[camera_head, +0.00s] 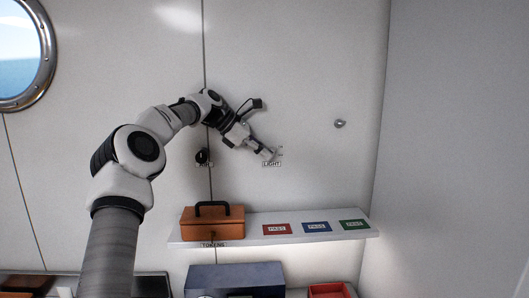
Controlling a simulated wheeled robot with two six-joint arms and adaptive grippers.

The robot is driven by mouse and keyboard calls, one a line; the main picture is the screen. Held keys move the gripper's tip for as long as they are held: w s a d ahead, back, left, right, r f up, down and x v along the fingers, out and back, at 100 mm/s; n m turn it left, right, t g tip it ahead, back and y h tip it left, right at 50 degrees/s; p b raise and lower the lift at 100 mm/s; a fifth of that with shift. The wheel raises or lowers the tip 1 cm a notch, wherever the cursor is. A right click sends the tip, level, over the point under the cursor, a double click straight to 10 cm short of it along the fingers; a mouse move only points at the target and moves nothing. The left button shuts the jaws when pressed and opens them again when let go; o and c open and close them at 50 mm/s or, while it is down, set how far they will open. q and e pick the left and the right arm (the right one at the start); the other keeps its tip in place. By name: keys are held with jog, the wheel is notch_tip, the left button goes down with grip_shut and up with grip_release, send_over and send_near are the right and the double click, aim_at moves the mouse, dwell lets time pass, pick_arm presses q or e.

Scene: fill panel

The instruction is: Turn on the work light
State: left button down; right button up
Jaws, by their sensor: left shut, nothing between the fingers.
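A small label reading LIGHT (272,164) is on the white wall. My left gripper (274,155) is shut and empty, with its fingertips at the wall just above this label. Any switch at that spot is hidden behind the fingers. I cannot tell whether the fingertips touch it. No lit lamp that I can identify as the work light shows. My right gripper is not in view.
A dark knob (201,156) with a label sits left of my gripper. A round metal fitting (340,124) is to the right. Below, a shelf (330,236) bears an orange TOKENS box (213,223) and red (277,230), blue (316,227) and green (354,225) cards.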

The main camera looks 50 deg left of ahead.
pick_arm(q)
jog(key=shift+r, duration=0.35)
jog(key=v, duration=1.1)
jog(key=shift+s+a, duration=0.3)
jog(key=shift+s+d, duration=0.1)
jog(key=shift+s, duration=0.05)
jog(key=shift+f, duration=0.1)
